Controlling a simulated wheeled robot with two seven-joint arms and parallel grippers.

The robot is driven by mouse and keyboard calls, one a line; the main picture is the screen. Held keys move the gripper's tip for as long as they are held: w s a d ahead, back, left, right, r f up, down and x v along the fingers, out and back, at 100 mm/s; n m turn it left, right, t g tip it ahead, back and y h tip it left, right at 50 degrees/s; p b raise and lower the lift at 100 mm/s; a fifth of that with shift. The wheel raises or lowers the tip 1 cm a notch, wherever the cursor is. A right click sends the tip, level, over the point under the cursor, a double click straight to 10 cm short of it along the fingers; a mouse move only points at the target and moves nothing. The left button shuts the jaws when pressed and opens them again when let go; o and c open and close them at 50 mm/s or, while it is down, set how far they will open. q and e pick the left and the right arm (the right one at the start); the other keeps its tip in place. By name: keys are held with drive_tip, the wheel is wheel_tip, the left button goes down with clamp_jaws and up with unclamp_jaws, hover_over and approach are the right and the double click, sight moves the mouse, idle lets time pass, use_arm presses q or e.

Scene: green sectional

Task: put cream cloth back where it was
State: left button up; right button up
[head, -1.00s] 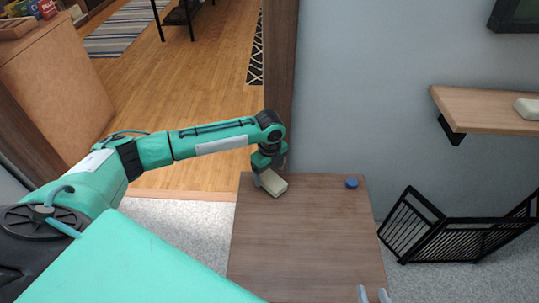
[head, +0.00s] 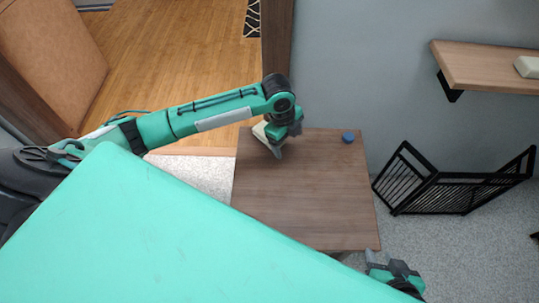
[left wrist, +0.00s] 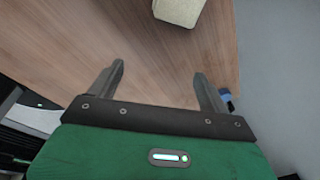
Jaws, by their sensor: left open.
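A pale cream block-like piece, apparently the cream cloth (head: 261,131), lies at the back left corner of the wooden table (head: 305,195). My left gripper (head: 279,150) is beside it, partly hiding it in the head view. In the left wrist view the cream piece (left wrist: 180,9) is at the top edge, beyond the fingertips. The left gripper (left wrist: 160,70) there is open, with nothing between its fingers. My right gripper (head: 385,262) is at the table's front right corner, away from the cloth; its finger gap is unclear.
A small blue object (head: 348,137) is near the table's back right corner. A similar cream block (head: 534,67) sits on the wall shelf (head: 485,66). A black slatted rack (head: 445,190) stands on the floor right of the table. The table's middle is clear.

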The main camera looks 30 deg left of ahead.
use_arm(q)
drive_tip(key=s+d+f+n, duration=0.1)
drive_tip(key=s+d, duration=0.1)
drive_tip(key=s+d+f+n+h, duration=0.1)
drive_tip(key=s+d, duration=0.1)
drive_tip(key=d, duration=0.1)
drive_tip(key=s+d+t+h, duration=0.1)
drive_tip(key=s+d, duration=0.1)
drive_tip(key=d, duration=0.1)
drive_tip(key=shift+s+f+n, duration=0.2)
drive_tip(key=shift+f+n, duration=0.2)
drive_tip(key=s+d+n+t+h, duration=0.1)
drive_tip(key=s+d+n, duration=0.1)
drive_tip(key=s+d+n+t+h, duration=0.1)
drive_tip(key=s, duration=0.1)
drive_tip(key=shift+s+d+r+n, duration=0.1)
drive_tip(key=shift+s+d+n, duration=0.25)
drive_tip(key=shift+s+n, duration=0.05)
drive_tip(key=s+n, duration=0.1)
drive_tip(key=s+n+t, duration=0.1)
drive_tip(key=n, duration=0.1)
drive_tip(key=s+r+n+t, duration=0.1)
drive_tip(key=s, duration=0.1)
drive_tip(key=shift+a+n, duration=0.35)
drive_tip(key=shift+n, duration=0.05)
drive_tip(key=s+a+r+n+t+y, duration=0.2)
drive_tip(key=s+a+n, duration=0.3)
drive_tip(key=a+n, duration=0.1)
drive_tip(key=shift+s+a+t, duration=0.15)
drive_tip(key=shift+t, duration=0.15)
